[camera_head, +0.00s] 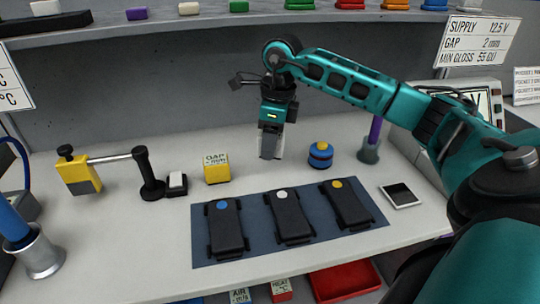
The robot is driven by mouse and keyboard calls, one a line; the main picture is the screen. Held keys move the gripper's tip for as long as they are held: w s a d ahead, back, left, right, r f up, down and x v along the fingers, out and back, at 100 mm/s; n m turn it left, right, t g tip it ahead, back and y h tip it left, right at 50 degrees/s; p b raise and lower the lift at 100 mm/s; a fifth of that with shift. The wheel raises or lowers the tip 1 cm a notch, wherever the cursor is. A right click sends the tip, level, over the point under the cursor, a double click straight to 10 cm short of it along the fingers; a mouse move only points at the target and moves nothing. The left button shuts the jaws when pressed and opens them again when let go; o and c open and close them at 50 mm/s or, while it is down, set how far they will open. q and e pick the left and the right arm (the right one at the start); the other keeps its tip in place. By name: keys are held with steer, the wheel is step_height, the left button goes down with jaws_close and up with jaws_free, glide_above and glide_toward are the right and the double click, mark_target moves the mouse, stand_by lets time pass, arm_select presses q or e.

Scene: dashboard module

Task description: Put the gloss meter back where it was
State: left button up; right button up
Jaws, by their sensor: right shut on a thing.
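My right gripper (270,143) reaches in from the right and points down above the back of the worktop. It is shut on a small grey block (268,148) that hangs below its dark body, behind the blue mat. I cannot tell for certain whether this block is the gloss meter. The block seems to be clear of the worktop. A flat white-edged panel with a dark face (401,195) lies on the worktop right of the mat. My left gripper is not in view.
A dark blue mat (200,246) holds three black modules with coloured knobs. A yellow GAP block (217,170) and a blue-yellow round piece (320,158) flank the gripper. A purple-handled tool in a grey holder (369,152) stands at right. A red tray (345,284) lies below the front edge.

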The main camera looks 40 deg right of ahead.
mark_target(270, 170)
step_height(270, 170, down, 5)
steer(key=shift+r, duration=0.2)
steer(key=shift+w+d+f, duration=0.15)
steer(key=shift+w+f, duration=0.05)
steer(key=shift+f, duration=0.2)
steer(key=o, duration=1.2)
steer(key=shift+o, duration=0.2)
steer(key=shift+r, duration=0.1)
steer(key=r, duration=0.8)
steer(key=s+d+r, duration=0.1)
steer(key=r, duration=0.3)
steer(key=shift+s+r+p, duration=0.1)
steer(key=shift+p, duration=0.3)
